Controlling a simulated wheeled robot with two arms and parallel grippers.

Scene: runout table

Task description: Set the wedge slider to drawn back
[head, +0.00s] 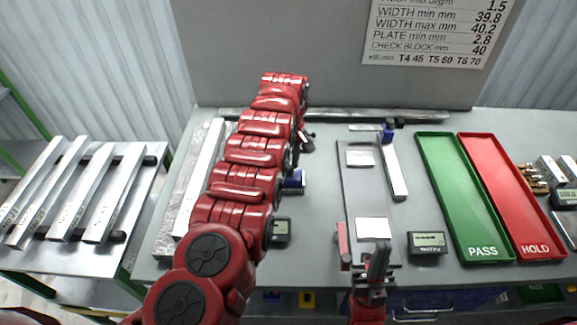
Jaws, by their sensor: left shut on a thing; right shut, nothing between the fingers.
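My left arm reaches forward across the table, and its gripper (306,141) is a small dark shape beside the arm's far end. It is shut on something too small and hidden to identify. A blue block with a pale face (294,181) shows partly from behind the arm; I cannot tell whether it is the wedge slider. Another small blue block (388,133) stands at the head of a pale narrow bar (394,172). My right gripper (362,258) is shut and empty at the near end of a long grey plate (364,190) with two pale patches.
A green PASS tray (465,199) and a red HOLD tray (512,199) lie to the right. Small display units (428,243) (281,230) stand near the front. A side rack with several metal bars (75,190) stands at left. A long rail (340,116) runs along the back.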

